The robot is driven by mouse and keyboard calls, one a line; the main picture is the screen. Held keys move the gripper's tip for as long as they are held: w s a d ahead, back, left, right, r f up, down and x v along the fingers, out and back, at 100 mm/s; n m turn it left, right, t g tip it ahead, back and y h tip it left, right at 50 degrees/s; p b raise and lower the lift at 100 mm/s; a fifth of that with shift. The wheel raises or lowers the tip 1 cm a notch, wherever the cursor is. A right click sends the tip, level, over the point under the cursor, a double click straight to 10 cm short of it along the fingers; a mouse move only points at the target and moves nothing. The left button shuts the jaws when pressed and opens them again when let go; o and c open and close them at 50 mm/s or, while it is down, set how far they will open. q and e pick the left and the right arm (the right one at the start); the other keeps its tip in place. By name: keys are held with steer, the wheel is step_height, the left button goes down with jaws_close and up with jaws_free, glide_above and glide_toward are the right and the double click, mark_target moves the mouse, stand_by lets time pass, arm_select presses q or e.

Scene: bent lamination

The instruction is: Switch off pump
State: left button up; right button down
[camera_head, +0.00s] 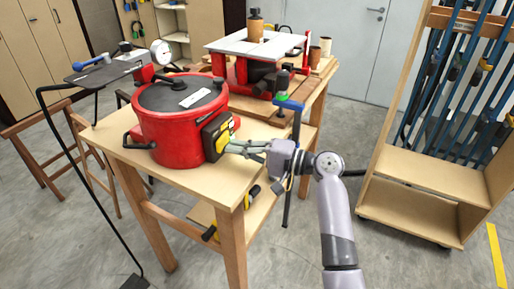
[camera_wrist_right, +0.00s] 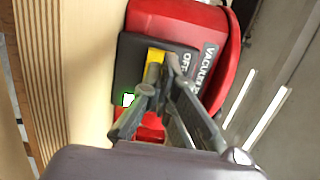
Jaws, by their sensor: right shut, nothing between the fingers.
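The pump is a red round vessel (camera_head: 168,128) with a dark lid, standing on a wooden table. A black switch box (camera_head: 213,138) with yellow parts sits on its right side. In the right wrist view the black panel (camera_wrist_right: 128,68) carries a yellow strip, a lit green spot (camera_wrist_right: 128,99) and a red part (camera_wrist_right: 150,133) partly hidden behind my fingers. "VACUUM" and "OFF" lettering shows beside it. My right gripper (camera_head: 230,146) is shut and empty, its fingertips close in front of the box; the wrist view shows the tips (camera_wrist_right: 158,82) over the panel. I cannot tell whether they touch it. My left gripper is out of view.
Behind is a red machine with a white top (camera_head: 258,43). A wooden rack of blue clamps (camera_head: 420,195) stands at the right. A thin black stand (camera_head: 75,175) rises at the left.

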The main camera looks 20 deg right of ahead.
steer(key=shift+w+a, duration=0.45)
steer(key=shift+a, duration=0.15)
steer(key=shift+a+r+m+t+h+p, duration=0.15)
steer(key=shift+a+m+t+h+p, duration=0.25)
steer(key=shift+m+t+h+p, duration=0.3)
steer(key=shift+r+t+p, duration=0.1)
steer(key=shift+t+p, duration=0.3)
steer(key=shift+p, duration=0.1)
steer(key=shift+s+a+m+t+h+p, duration=0.1)
steer(key=shift+a+m+t+h+p, duration=0.2)
steer(key=shift+m+t+h, duration=0.35)
steer(key=shift+d, duration=0.1)
